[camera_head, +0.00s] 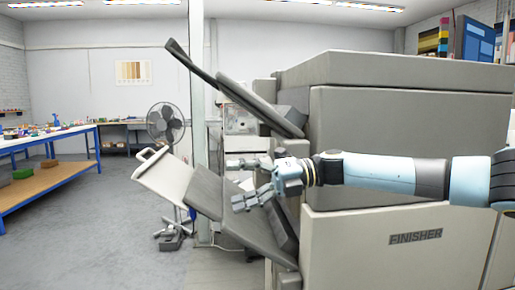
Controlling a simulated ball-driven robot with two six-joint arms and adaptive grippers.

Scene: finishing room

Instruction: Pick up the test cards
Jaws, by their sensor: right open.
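I cannot make out any test cards in this view. My right gripper (237,183) comes in from the right, its two fingers spread wide and pointing left, with nothing seen between them. It is in front of the left end of the large grey finisher (400,140), over the dark lower tray (222,208) in the picture. A pale tray with a handle (165,178) extends from that lower tray to the left. I cannot tell whether the gripper touches the tray. My left gripper is not in view.
A dark upper tray (245,98) slants up to the left above the gripper. A pale post (197,90) and a standing fan (165,124) are behind the trays. A blue-framed workbench (50,145) stands at left. The grey floor (90,235) at lower left is clear.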

